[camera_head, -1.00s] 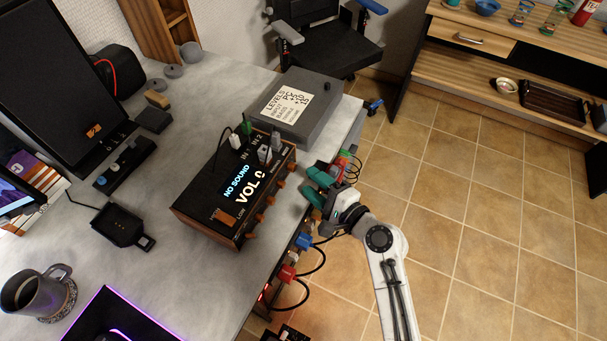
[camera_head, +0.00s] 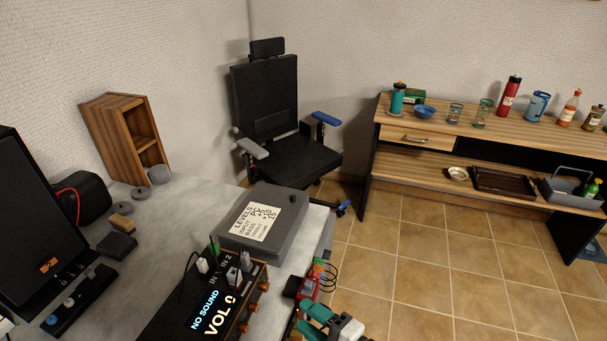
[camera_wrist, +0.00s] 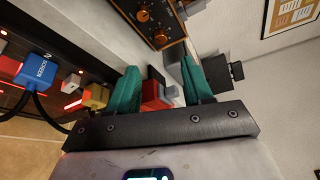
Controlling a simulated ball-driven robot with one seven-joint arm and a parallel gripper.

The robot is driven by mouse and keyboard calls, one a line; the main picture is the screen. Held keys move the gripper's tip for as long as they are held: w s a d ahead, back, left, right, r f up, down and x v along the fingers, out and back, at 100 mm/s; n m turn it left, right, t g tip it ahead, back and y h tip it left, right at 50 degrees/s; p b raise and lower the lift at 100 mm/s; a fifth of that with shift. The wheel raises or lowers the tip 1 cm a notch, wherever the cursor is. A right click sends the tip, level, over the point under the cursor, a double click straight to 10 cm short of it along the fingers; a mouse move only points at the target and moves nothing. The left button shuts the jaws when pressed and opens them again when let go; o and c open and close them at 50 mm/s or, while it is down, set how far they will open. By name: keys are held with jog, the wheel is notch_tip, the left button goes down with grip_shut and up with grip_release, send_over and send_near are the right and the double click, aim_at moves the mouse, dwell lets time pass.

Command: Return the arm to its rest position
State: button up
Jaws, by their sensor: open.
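My gripper (camera_head: 318,320) shows at the bottom of the head view, by the right edge of the grey desk (camera_head: 185,255). Its green fingers also show in the wrist view (camera_wrist: 160,88), standing apart with nothing clearly held between them. The amplifier box (camera_head: 212,304), with "NO SOUND" and "VOL" on its display, stands on the desk to the left of my gripper. Its orange knobs show at the top of the wrist view (camera_wrist: 152,14). Most of my arm is out of the head view.
A red device with cables (camera_head: 310,284) is at the desk edge near my gripper. A grey box with a levels label (camera_head: 290,240) sits on the desk. A black chair (camera_head: 268,100) stands behind. A wooden sideboard (camera_head: 480,125) is at the right. Tiled floor (camera_head: 430,260) lies open between.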

jog(key=s+d+f+n+g+h, duration=0.3)
jog(key=s+d+f+n+h, duration=0.15)
jog(key=s+d, duration=0.25)
jog(key=s+d+f+n+g+h, duration=0.3)
jog(key=s+d+n, duration=0.2)
jog(key=s+d, duration=0.25)
jog(key=s+d+r+n+g+h, duration=0.2)
jog(key=s+d+h, duration=0.3)
jog(key=s+d, duration=0.5)
jog(key=s+g, duration=0.1)
jog(key=s, duration=0.1)
jog(key=shift+s+d+g, duration=0.25)
jog(key=shift+s+g, duration=0.05)
jog(key=shift+g, duration=0.1)
